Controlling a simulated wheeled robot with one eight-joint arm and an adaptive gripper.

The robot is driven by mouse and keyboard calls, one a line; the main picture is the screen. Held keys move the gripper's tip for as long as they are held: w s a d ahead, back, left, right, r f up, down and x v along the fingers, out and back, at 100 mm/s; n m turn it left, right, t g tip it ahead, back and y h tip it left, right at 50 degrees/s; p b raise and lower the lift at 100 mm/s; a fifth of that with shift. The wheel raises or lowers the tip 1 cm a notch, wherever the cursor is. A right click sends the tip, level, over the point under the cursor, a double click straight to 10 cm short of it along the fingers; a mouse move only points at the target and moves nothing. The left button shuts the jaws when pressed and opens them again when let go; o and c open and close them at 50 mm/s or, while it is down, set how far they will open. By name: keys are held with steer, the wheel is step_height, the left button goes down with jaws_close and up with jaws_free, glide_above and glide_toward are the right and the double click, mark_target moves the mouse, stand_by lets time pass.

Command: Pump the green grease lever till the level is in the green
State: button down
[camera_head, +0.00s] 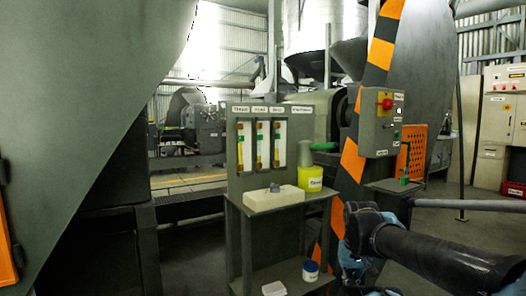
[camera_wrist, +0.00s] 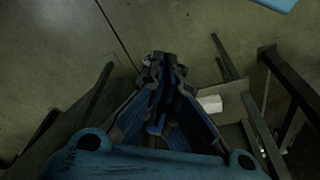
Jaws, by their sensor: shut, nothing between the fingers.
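Three upright sight gauges (camera_head: 258,145) with yellowish columns are mounted on a grey panel (camera_head: 234,182); their exact levels are too small to read. A green horizontal handle (camera_head: 322,146) sticks out beside the panel, above a yellow labelled pot (camera_head: 310,179). Another small green upright piece (camera_head: 404,178) stands on a ledge below the control box; I cannot tell which green part is the grease lever. My gripper (camera_wrist: 163,60) is shut and empty in the wrist view, pointing at the floor. In the head view my arm is at lower right, apart from both green parts.
A cream block (camera_head: 272,198) lies on the stand's shelf (camera_head: 240,207). A control box (camera_head: 380,122) with a red button is to the right. A grey rail (camera_head: 470,205) runs at right. Large machine bodies flank the stand.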

steer(key=s+r, duration=0.1)
steer(key=r, duration=0.1)
step_height(320, 180, up, 47)
steer(key=n+g+y, duration=0.1)
steer(key=n+g, duration=0.1)
steer(key=n, duration=1.3)
glide_above(333, 145)
steer(key=w+d, duration=0.1)
steer(key=w, duration=0.2)
steer(key=shift+s, duration=0.2)
steer(key=shift+f, duration=0.1)
steer(key=shift+w+a+f, duration=0.1)
steer(key=shift+a+f, duration=0.05)
steer(key=shift+f, duration=1.55)
steer(key=shift+a+f, duration=0.15)
steer(key=shift+f, duration=1.55)
steer(key=shift+f, duration=2.2)
